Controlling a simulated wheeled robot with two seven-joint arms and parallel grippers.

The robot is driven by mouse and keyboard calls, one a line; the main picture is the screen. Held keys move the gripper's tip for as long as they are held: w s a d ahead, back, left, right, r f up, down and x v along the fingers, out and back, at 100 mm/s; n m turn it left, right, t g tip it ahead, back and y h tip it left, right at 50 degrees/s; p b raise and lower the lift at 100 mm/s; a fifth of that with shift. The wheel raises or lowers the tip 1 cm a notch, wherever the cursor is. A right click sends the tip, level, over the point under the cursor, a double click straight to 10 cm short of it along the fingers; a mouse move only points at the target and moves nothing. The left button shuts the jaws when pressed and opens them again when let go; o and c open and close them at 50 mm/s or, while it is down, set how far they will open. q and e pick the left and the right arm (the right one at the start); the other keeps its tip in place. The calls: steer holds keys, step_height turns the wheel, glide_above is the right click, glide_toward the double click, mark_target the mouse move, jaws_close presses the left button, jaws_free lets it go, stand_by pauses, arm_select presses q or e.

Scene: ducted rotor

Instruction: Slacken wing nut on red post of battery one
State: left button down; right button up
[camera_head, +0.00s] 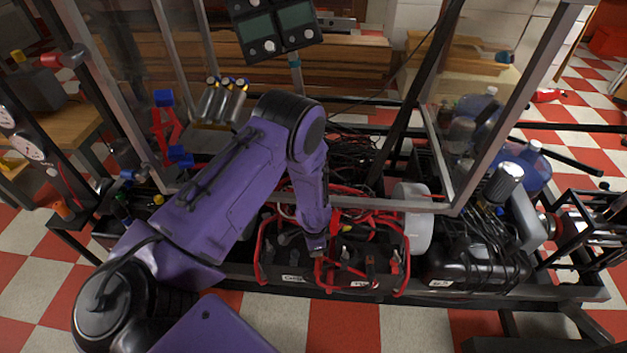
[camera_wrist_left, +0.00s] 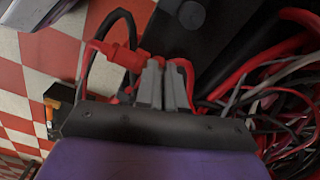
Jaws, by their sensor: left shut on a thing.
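My left gripper (camera_head: 314,247) reaches down onto the batteries in the head view. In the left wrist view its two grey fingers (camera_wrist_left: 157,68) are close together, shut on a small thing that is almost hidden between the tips. I take it to be the wing nut, though I cannot see its shape. A red terminal cover with a red cable (camera_wrist_left: 118,55) lies right beside the fingertips. Battery one (camera_head: 290,264) seems to be the dark one at left in the head view, partly behind my gripper. My right gripper is not in view.
A second dark battery (camera_head: 358,270) with red cables stands close by on the right. A black frame rail (camera_head: 450,291) runs along the front. Tangled cables (camera_wrist_left: 290,95) fill the right of the wrist view. A clear panel's metal edge (camera_head: 400,205) crosses near my forearm.

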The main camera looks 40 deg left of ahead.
mark_target(321, 259)
arm_select(q)
steer(key=n, duration=0.3)
steer(key=shift+s+d+n+p, duration=0.1)
steer(key=shift+d+n+p, duration=0.2)
steer(key=shift+n, duration=0.1)
steer(key=n, duration=0.4)
steer(key=shift+s+d+n+p, duration=0.1)
steer(key=shift+d+n+p, duration=0.2)
steer(key=n, duration=0.4)
steer(key=shift+d, duration=0.4)
steer(key=n, duration=0.4)
steer(key=shift+w+d, duration=0.2)
steer(key=shift+d, duration=0.05)
steer(key=shift+n, duration=0.5)
steer(key=c, duration=1.2)
jaws_free()
steer(key=shift+w+f, duration=0.1)
steer(key=shift+c, duration=0.2)
step_height(321, 259, up, 11)
steer(key=p, duration=0.1)
steer(key=shift+f, duration=0.2)
